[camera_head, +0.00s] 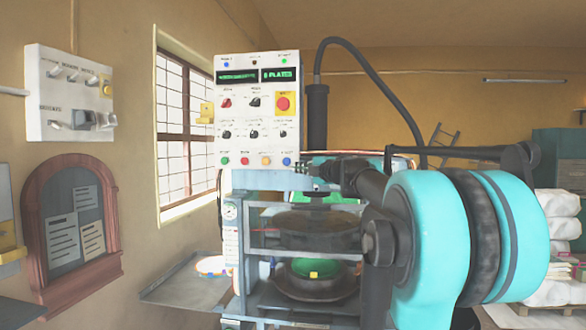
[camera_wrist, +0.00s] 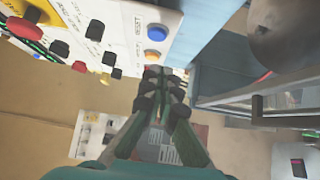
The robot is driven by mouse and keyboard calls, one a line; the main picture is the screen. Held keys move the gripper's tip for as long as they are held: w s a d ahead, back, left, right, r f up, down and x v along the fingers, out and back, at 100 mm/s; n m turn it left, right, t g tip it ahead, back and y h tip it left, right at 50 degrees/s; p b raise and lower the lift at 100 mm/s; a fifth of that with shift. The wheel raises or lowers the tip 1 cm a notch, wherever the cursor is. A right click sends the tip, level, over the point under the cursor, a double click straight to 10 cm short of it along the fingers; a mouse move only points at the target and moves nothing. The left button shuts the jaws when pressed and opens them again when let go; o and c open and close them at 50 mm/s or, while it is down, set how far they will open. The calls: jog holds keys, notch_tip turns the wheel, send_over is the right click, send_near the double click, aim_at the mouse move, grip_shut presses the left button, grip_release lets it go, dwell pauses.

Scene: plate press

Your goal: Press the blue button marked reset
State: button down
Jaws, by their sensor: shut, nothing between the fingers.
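The blue button (camera_head: 287,161) is the rightmost of the bottom row on the white control panel (camera_head: 240,144). In the wrist view the blue button (camera_wrist: 156,32) shows unobstructed, and the small lettering beside it appears to read RESET. My gripper (camera_wrist: 164,76) is shut and empty, with its fingertips close together below the blue button in that picture. A gap shows between the tips and the button. In the head view my gripper (camera_head: 322,180) is to the right of and lower than the button, partly hidden by my arm.
An orange button (camera_head: 266,161) sits directly left of the blue one, with red and green buttons further left. A red emergency button (camera_head: 283,103) is above. The plate press (camera_head: 240,250) stands below the panel. A switch box (camera_head: 68,95) hangs on the left wall.

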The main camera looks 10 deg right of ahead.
jog(key=v, duration=0.4)
jog(key=shift+s+d, duration=0.15)
jog(key=shift+s, duration=0.2)
dwell(1.3)
